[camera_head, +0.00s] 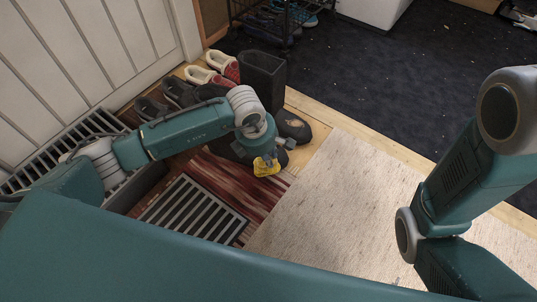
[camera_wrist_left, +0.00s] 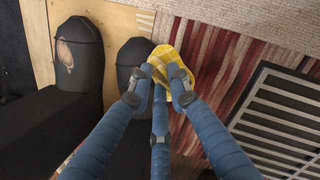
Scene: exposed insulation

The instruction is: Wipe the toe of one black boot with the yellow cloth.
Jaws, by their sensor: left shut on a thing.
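My left gripper (camera_head: 271,157) is shut on the yellow cloth (camera_head: 266,168). In the left wrist view the cloth (camera_wrist_left: 172,62) is bunched between the fingertips (camera_wrist_left: 168,78). Two black boots lie side by side there. The farther boot (camera_wrist_left: 78,40) has a tan smear (camera_wrist_left: 65,54) on its toe. The nearer boot (camera_wrist_left: 128,62) has its toe right beside the cloth; I cannot tell whether they touch. In the head view the smeared boot (camera_head: 293,127) shows right of my wrist, and the nearer boot (camera_head: 226,150) is mostly hidden by my arm. My right gripper is out of view.
A red striped mat (camera_head: 208,172) with a metal grate (camera_head: 195,208) lies near the boots. A beige rug (camera_head: 335,195) lies to the right. More shoes (camera_head: 222,65) and a dark bin (camera_head: 262,78) stand behind my left arm. Dark carpet (camera_head: 400,80) is largely clear.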

